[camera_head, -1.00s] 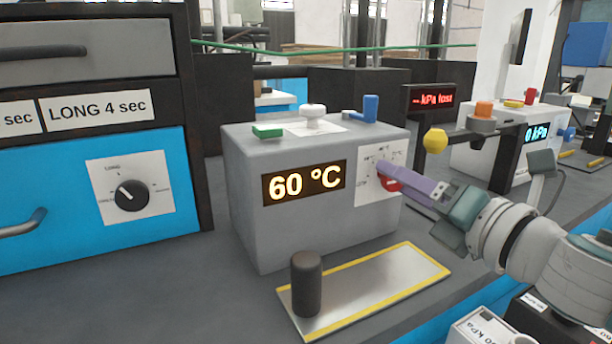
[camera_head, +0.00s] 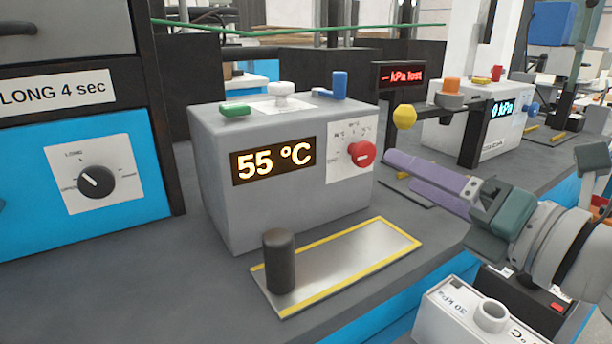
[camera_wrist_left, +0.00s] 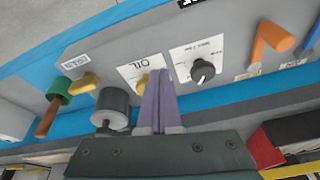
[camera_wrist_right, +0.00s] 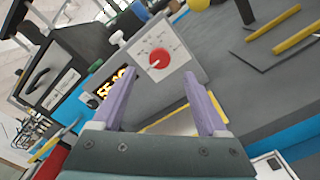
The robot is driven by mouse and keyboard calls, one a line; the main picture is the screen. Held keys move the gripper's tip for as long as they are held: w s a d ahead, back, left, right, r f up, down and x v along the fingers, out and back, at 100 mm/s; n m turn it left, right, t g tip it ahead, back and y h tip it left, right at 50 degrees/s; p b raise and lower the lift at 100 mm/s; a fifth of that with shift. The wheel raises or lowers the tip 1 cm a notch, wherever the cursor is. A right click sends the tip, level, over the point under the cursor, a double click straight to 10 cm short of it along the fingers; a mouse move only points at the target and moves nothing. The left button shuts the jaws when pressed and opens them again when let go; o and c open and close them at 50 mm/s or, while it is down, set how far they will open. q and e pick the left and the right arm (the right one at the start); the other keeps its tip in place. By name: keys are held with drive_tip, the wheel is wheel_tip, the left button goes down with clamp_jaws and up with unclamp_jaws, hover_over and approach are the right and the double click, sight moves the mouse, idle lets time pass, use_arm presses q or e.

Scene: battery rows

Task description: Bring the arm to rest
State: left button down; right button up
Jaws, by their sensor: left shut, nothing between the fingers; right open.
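My right gripper (camera_head: 398,175) is at the right in the head view, clear of the red knob (camera_head: 361,154) on the grey box (camera_head: 290,215). The box's display reads 55 °C. In the right wrist view the gripper (camera_wrist_right: 157,95) has its purple fingers spread apart with nothing between them. The red knob (camera_wrist_right: 159,58) and its white dial plate show beyond the fingertips.
A metal plate with yellow edges (camera_head: 365,250) lies in front of the box, a dark cylinder (camera_head: 279,262) standing on it. A yellow knob (camera_head: 405,117) stands beyond my right gripper. A white box (camera_head: 450,325) is low at the right. A blue cabinet (camera_head: 40,185) stands left.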

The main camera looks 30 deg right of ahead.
use_arm(q)
drive_tip(key=shift+a+f, duration=0.1)
drive_tip(key=shift+f, duration=0.05)
use_arm(e)
drive_tip(key=shift+s+d, duration=0.1)
drive_tip(key=shift+s, duration=1.05)
drive_tip(key=shift+r, duration=0.1)
drive_tip(key=s+d+r+m+g+h+p, duration=0.25)
drive_tip(key=r+m+g+h+p, duration=0.35)
drive_tip(key=m+p, duration=0.8)
drive_tip(key=s+a+r+m+g+y+p, duration=0.2)
drive_tip(key=s+a+m+g+y+p, duration=0.15)
drive_tip(key=s+a+m, duration=0.3)
drive_tip(key=s+a+r+m+g+y+p, duration=0.2)
drive_tip(key=s+a+m+g+p, duration=0.3)
drive_tip(key=s+a, duration=0.3)
use_arm(q)
wheel_tip(320, 180, up, 58)
drive_tip(key=p, duration=3.5)
use_arm(e)
wheel_tip(320, 180, up, 36)
drive_tip(key=d, duration=0.1)
drive_tip(key=shift+w+f, duration=0.2)
drive_tip(key=shift+m+h, duration=0.25)
